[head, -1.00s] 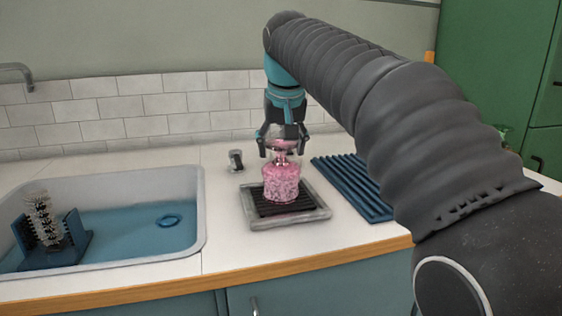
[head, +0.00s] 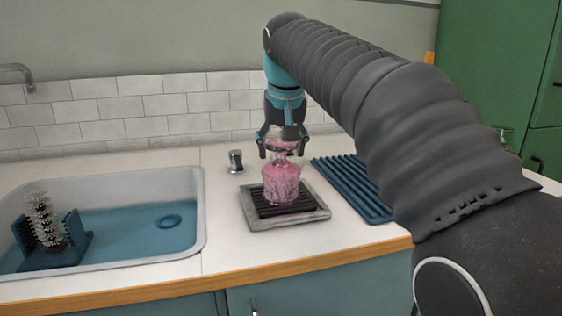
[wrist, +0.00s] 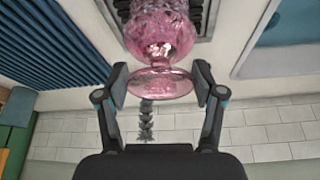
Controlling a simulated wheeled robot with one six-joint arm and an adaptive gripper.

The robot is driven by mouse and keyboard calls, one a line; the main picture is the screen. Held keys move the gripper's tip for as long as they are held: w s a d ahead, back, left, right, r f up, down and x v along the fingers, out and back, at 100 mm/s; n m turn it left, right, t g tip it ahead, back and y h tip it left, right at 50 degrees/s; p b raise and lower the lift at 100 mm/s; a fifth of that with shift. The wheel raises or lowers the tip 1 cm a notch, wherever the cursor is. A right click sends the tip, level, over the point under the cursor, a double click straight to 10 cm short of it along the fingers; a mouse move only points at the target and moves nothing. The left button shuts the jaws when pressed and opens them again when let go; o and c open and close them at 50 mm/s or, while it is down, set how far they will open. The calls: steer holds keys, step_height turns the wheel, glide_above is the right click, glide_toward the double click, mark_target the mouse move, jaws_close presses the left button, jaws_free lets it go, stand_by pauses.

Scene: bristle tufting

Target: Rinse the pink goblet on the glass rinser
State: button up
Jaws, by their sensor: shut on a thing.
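The pink goblet (head: 281,184) is upside down, its patterned bowl low over the black grate of the glass rinser (head: 322,209). Whether its rim touches the grate is not clear. In the wrist view, the goblet's pink bowl (wrist: 160,35) and round foot show, with the foot between the two fingers of my gripper (wrist: 161,82). Pale, whitish streaks show on the bowl in the head view. The bowl's rim is hidden in the wrist view.
A sink (head: 198,225) with a blue basin lies left, holding a bristly brush (head: 42,218) in a blue stand (head: 72,248). A small metal fitting (head: 236,161) stands behind the rinser. A ribbed blue mat (head: 352,186) lies close on the right. A tiled wall is behind.

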step_height(320, 180, up, 3)
steer(key=p, duration=0.3)
steer(key=shift+f, duration=0.15)
steer(key=shift+r, duration=2.2)
